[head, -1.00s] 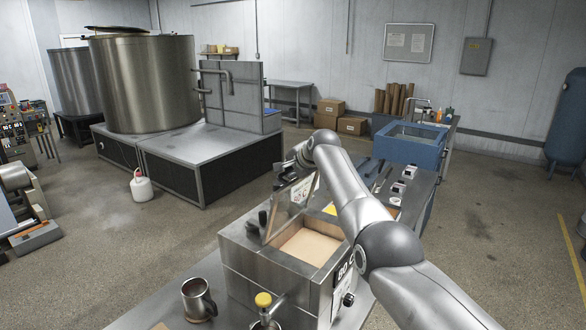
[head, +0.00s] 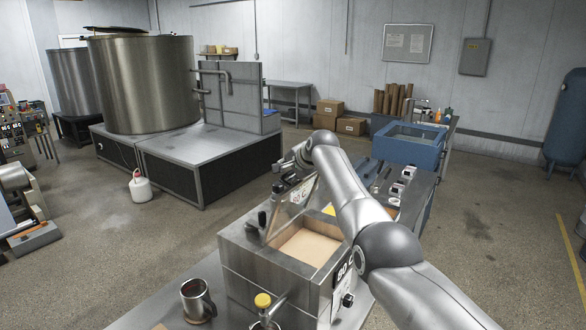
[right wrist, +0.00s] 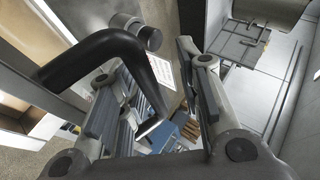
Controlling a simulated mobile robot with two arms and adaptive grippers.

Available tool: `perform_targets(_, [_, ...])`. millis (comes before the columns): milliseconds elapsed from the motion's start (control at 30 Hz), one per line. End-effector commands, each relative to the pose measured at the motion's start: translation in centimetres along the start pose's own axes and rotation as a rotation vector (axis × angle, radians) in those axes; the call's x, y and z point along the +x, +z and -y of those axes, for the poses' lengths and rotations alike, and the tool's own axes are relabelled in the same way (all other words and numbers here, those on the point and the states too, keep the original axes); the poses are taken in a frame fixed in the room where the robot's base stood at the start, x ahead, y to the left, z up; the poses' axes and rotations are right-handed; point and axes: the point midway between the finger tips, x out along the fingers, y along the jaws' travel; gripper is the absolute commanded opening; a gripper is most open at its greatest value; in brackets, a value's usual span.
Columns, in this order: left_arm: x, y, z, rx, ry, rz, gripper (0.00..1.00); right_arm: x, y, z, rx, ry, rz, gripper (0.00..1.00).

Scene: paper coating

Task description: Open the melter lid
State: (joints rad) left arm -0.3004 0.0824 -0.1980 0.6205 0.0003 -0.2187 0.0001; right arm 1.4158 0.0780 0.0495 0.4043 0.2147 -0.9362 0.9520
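The melter (head: 245,262) is a steel box in the lower middle of the head view, with a beige mass inside. Its lid (head: 290,212) stands raised and tilted over the opening, which shows below it. My right gripper (head: 288,163) is beyond the lid's upper edge, partly hidden by my arm. In the right wrist view, my right gripper's fingers (right wrist: 155,100) are spread apart. A black bent handle (right wrist: 100,48) crosses in front of the left finger and reaches into the gap; I cannot tell whether it touches. My left gripper is not in view.
A steel mug (head: 194,300) and a yellow-capped tap (head: 263,300) are near the melter's front. A blue tank (head: 410,146) stands behind, past a row of controls. Large steel vats (head: 145,85) fill the left back. Open floor lies at right.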

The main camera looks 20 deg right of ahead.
Motion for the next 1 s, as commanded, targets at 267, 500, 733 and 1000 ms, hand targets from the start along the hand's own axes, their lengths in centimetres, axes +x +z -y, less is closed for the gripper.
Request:
perform_targets(267, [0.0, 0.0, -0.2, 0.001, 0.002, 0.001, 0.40, -1.0, -0.1, 0.0, 0.000, -0.001, 0.000, 0.34])
perform_targets(500, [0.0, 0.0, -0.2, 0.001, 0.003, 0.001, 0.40, -2.8, 0.0, 0.0, 0.000, -0.001, -0.001, 0.34])
perform_targets(733, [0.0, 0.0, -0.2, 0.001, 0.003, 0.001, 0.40, -5.0, 0.0, 0.0, 0.000, -0.002, -0.003, 0.34])
perform_targets(1000, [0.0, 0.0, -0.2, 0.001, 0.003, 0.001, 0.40, -8.4, -0.1, 0.1, -0.001, -0.003, -0.003, 0.34])
